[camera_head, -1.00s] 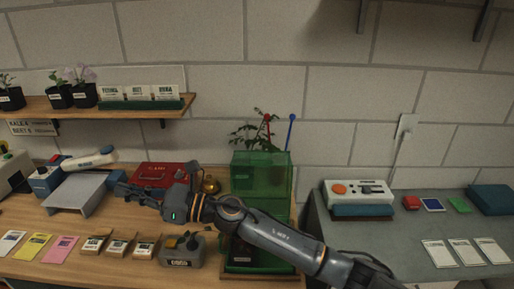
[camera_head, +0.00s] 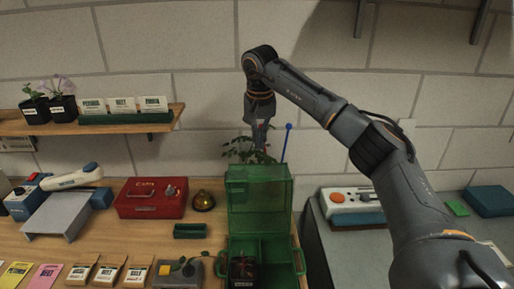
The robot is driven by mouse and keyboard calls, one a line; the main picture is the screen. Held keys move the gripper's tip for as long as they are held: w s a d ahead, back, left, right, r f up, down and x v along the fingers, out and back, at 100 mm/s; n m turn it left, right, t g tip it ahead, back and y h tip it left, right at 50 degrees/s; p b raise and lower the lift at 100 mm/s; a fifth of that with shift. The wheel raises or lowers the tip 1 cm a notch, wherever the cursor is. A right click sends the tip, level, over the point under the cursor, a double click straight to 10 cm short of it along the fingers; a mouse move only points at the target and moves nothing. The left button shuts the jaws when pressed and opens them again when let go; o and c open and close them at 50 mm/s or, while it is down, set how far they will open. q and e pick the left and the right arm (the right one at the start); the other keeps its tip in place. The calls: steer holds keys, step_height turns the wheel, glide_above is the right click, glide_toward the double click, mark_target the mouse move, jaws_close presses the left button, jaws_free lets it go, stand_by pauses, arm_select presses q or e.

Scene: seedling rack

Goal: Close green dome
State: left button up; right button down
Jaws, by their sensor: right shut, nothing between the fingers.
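The green dome's translucent lid (camera_head: 258,188) stands raised at the back of its green base tray (camera_head: 273,247), so the dome is open. A dark pot (camera_head: 243,268) sits in the left front part of the tray. My right gripper (camera_head: 259,146) is shut and empty and points down. In the picture it is just above the lid's top edge, in front of or among the leaves of a plant (camera_head: 238,151). I cannot tell whether it touches the lid. My left gripper is not in view.
Left of the dome are a small green tray (camera_head: 190,231), a brass bell (camera_head: 204,201), a red box (camera_head: 150,198) and a grey device (camera_head: 180,274). A blue-tipped stick (camera_head: 286,142) rises behind the lid. A white device (camera_head: 351,202) lies right on the grey table.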

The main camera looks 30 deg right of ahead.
mark_target(259, 170)
steer(key=f+p, duration=0.1)
steer(key=f, duration=0.1)
steer(key=f+p, duration=0.1)
steer(key=f, duration=0.2)
steer(key=w+f+p, duration=0.1)
steer(key=f, duration=0.2)
steer(key=shift+d+f, duration=0.25)
steer(key=shift+d, duration=0.1)
steer(key=s+a+p, duration=0.1)
steer(key=s+a+r+p, duration=0.1)
steer(key=s, duration=0.1)
steer(key=shift+s+f, duration=0.1)
steer(key=shift+a, duration=0.1)
